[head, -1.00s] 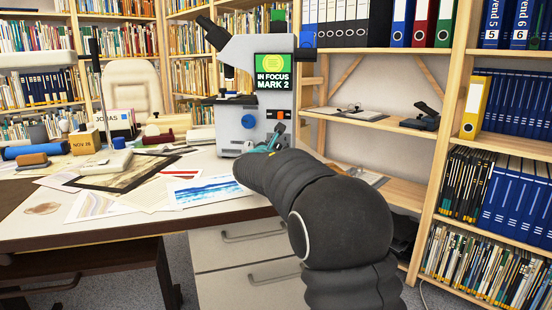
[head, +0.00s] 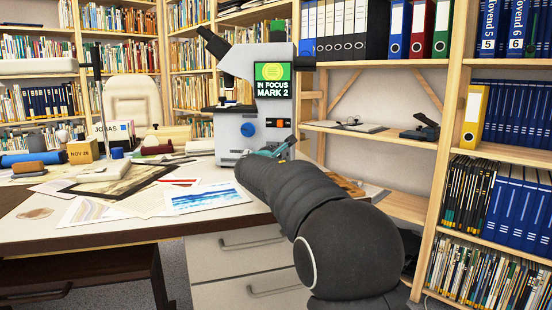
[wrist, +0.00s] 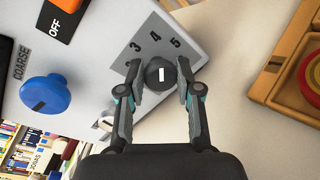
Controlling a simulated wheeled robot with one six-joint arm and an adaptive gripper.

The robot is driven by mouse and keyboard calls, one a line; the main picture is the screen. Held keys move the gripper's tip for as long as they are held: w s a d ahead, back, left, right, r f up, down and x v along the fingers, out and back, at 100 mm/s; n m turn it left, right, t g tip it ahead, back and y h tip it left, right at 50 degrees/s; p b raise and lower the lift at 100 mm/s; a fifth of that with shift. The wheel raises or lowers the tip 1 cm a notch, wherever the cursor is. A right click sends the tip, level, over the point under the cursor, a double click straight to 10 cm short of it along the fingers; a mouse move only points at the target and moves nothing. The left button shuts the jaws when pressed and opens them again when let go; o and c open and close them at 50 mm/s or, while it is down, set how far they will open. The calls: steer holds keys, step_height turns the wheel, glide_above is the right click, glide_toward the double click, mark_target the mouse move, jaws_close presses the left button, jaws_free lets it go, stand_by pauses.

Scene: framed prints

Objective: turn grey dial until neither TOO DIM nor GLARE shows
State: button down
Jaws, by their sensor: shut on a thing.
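The grey dial (wrist: 158,74) sits on the light microscope base, beside the printed numbers 3, 4 and 5. Its short white mark points roughly toward the 4. My gripper (wrist: 158,90) has one finger on each side of the dial and is shut on it. In the head view my gripper (head: 281,148) is at the lower right of the microscope (head: 235,128), and my arm hides the dial. The microscope's screen (head: 272,82) reads IN FOCUS, MARK 2, below a yellow disc on green. Neither TOO DIM nor GLARE shows on it.
A blue knob (wrist: 45,95) marked COARSE and an orange-and-black OFF switch (wrist: 62,20) are near the dial. A wooden tray (wrist: 290,65) with a red round thing lies to the right. Papers and prints (head: 205,196) cover the desk left of my arm.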

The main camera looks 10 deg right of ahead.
steer(key=c, duration=0.8)
jaws_free()
steer(key=shift+s, duration=0.1)
steer(key=v, duration=1.1)
steer(key=shift+s+a, duration=0.25)
steer(key=shift+s, duration=0.1)
